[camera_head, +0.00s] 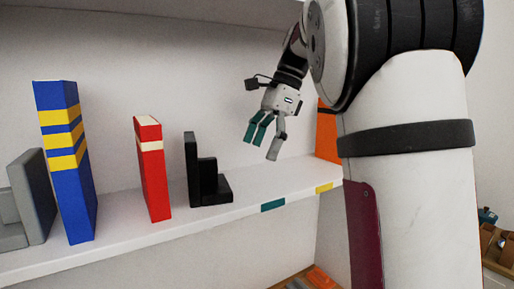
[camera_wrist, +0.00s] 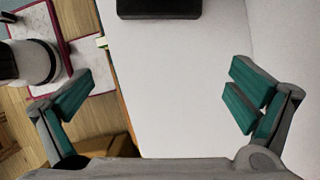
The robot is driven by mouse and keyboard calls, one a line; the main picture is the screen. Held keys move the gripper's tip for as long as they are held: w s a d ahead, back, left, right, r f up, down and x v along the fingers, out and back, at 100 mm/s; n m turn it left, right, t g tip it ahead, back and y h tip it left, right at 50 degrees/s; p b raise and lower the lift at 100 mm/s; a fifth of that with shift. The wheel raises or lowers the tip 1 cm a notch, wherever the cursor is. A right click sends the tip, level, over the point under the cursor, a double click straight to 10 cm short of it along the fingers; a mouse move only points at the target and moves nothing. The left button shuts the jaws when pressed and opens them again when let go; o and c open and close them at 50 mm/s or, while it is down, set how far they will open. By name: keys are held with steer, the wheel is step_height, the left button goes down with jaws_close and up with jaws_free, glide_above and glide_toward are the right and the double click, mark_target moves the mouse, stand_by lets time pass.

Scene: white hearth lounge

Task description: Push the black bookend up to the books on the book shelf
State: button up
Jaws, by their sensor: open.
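The black bookend (camera_head: 205,175) stands upright on the white book shelf (camera_head: 120,232), its tall plate on the left and its foot to the right. It is apart from the red book (camera_head: 151,170), with a small gap between. The blue book (camera_head: 66,165) with yellow bands stands further left, leaning slightly. My gripper (camera_head: 262,138) is open and empty above the shelf, right of the bookend. In the wrist view my open gripper (camera_wrist: 160,98) has teal fingertips spread wide, and part of the black bookend (camera_wrist: 160,8) shows at the top edge.
A grey bookend (camera_head: 35,195) stands at the far left by the blue book. An orange panel (camera_head: 327,133) is at the shelf's right end. Teal (camera_head: 273,205) and yellow (camera_head: 324,187) labels mark the front edge. The shelf surface right of the black bookend is clear.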

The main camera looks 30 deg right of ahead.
steer(key=p, duration=0.2)
glide_toward(201, 185)
steer(key=shift+w+a+f, duration=0.15)
steer(key=shift+w+f, duration=0.15)
steer(key=shift+f, duration=0.3)
steer(key=shift+w+a+f, duration=0.15)
steer(key=shift+w+f, duration=0.1)
steer(key=shift+f, duration=0.3)
steer(key=x, duration=0.2)
steer(key=p+x, duration=0.1)
steer(key=x, duration=0.1)
steer(key=shift+w+a, duration=0.15)
steer(key=shift+a, duration=0.15)
steer(key=shift+w+a+f, duration=0.1)
steer(key=shift+a+f, duration=0.1)
steer(key=shift+f, duration=0.35)
steer(key=c, duration=1.5)
steer(key=shift+o, duration=0.2)
steer(key=shift+w+n+g, duration=0.1)
steer(key=shift+n+g, duration=0.2)
steer(key=shift+n, duration=0.4)
steer(key=shift+r+n+g, duration=0.15)
steer(key=shift+n+g, duration=0.15)
steer(key=shift+n, duration=0.4)
steer(key=shift+a, duration=0.1)
steer(key=shift+w+a, duration=0.25)
steer(key=shift+a, duration=0.2)
steer(key=shift+w+a, duration=0.2)
steer(key=shift+a, duration=0.25)
